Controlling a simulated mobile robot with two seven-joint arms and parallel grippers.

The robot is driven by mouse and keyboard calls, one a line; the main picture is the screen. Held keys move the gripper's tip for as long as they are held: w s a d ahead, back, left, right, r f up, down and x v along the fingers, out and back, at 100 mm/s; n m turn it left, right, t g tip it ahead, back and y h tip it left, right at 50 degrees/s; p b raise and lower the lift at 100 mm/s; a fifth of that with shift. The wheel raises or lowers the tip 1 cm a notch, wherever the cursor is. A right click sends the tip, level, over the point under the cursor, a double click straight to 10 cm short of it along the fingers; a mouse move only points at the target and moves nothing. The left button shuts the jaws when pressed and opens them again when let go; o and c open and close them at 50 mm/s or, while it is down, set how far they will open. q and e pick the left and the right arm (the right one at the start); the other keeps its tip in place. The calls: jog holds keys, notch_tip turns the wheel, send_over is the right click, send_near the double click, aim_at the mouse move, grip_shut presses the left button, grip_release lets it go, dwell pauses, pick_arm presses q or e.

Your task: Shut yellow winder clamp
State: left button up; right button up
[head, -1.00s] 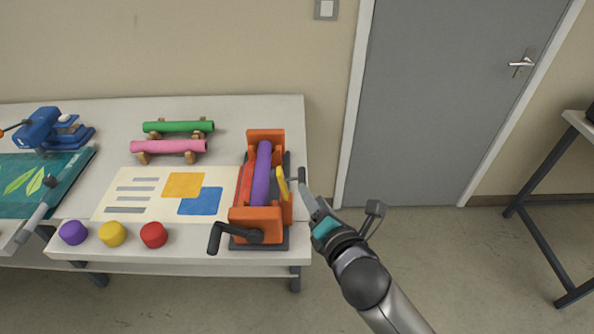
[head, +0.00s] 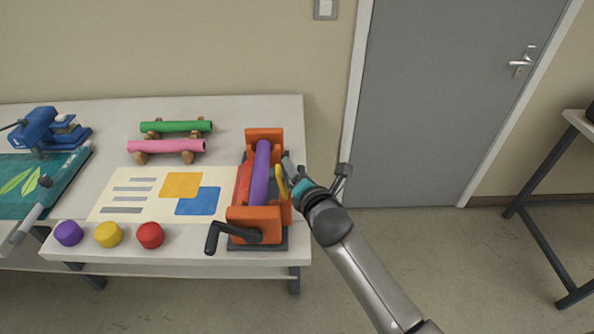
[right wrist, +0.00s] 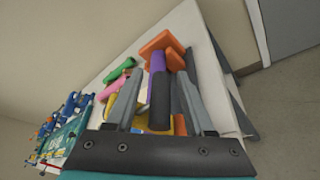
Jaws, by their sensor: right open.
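The yellow clamp (head: 282,182) is a small curved lever on the right side of the orange winder (head: 262,138), beside its purple roller (head: 261,172). In the head view it stands raised and partly covers the space by my gripper. My right gripper (head: 290,168) is at the winder's right side, just by the clamp; whether they touch I cannot tell. In the right wrist view, the two grey fingers of my right gripper (right wrist: 160,74) are apart, with the purple roller (right wrist: 158,62) and orange frame beyond and between them.
The winder stands at the table's right end, its black crank (head: 232,232) toward the front. A printed sheet (head: 150,192), red (head: 150,235), yellow and purple knobs, and pink (head: 165,146) and green rolls lie left. Open floor lies right, before a grey door (head: 450,100).

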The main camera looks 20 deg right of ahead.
grip_shut()
dwell(0.4)
jog(key=shift+s+d+f, duration=0.1)
jog(key=shift+f, duration=0.1)
dwell(0.8)
